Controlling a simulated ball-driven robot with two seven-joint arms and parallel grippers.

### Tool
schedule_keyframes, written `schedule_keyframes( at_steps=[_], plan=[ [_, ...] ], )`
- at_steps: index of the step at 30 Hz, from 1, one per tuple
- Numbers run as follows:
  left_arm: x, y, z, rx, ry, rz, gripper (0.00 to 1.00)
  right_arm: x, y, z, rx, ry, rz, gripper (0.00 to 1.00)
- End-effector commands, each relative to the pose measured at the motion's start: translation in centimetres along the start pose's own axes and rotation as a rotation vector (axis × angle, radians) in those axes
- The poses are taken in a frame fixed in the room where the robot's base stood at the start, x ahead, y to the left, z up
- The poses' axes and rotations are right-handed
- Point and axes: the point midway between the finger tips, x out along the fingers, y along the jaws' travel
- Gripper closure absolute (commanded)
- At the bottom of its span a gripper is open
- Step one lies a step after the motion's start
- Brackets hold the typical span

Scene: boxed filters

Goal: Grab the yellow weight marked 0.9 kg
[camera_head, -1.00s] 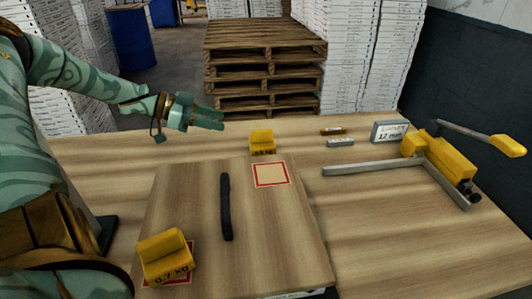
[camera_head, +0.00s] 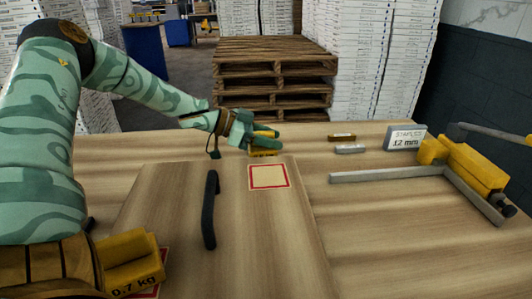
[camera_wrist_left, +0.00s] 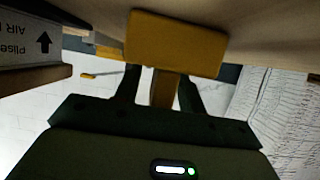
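A yellow weight (camera_head: 263,153) stands at the back of the table, behind a red-outlined square. Its marking is too small to read now. My left gripper (camera_head: 268,138) is at this weight, its fingers across the upper part and hiding some of it. In the left wrist view the weight (camera_wrist_left: 175,45) shows as a wide yellow block with a narrower neck. The left fingers (camera_wrist_left: 160,88) stand on either side of the neck, with a visible gap on one side, so the gripper looks open around it. My right gripper is not in view.
Another yellow weight (camera_head: 133,268), marked 0.7 kg, sits at the front left, partly behind my left arm. A board with a black handle (camera_head: 210,210) and a red-outlined square (camera_head: 269,177) lies centrally. A yellow-and-grey clamp (camera_head: 460,170) and a 12 mm sign (camera_head: 405,138) are at right.

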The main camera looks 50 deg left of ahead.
Motion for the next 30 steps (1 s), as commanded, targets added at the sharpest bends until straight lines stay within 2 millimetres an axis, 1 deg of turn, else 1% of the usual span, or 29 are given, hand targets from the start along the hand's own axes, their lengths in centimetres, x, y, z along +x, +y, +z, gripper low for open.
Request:
schedule_keyframes(
  at_steps=[5, 6, 8, 9, 10, 30],
  plan=[
    [0.00, 0.01, -0.17, 0.001, 0.002, -0.001, 0.60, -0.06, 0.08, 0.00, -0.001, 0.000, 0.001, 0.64],
    [0.00, 0.01, -0.18, 0.001, 0.002, -0.001, 0.63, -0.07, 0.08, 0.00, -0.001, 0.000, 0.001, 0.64],
    [-0.01, 0.01, -0.17, 0.001, 0.002, -0.001, 0.79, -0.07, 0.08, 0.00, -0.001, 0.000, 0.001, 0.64],
    [-0.01, 0.01, -0.17, 0.001, 0.002, -0.001, 0.91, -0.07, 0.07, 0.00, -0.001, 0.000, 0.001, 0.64],
    [-0.01, 0.01, -0.16, 0.000, 0.002, -0.001, 0.99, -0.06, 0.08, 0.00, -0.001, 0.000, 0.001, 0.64],
    [-0.03, -0.02, -0.11, -0.001, 0.001, -0.001, 1.00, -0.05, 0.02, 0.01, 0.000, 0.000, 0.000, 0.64]
  ],
)
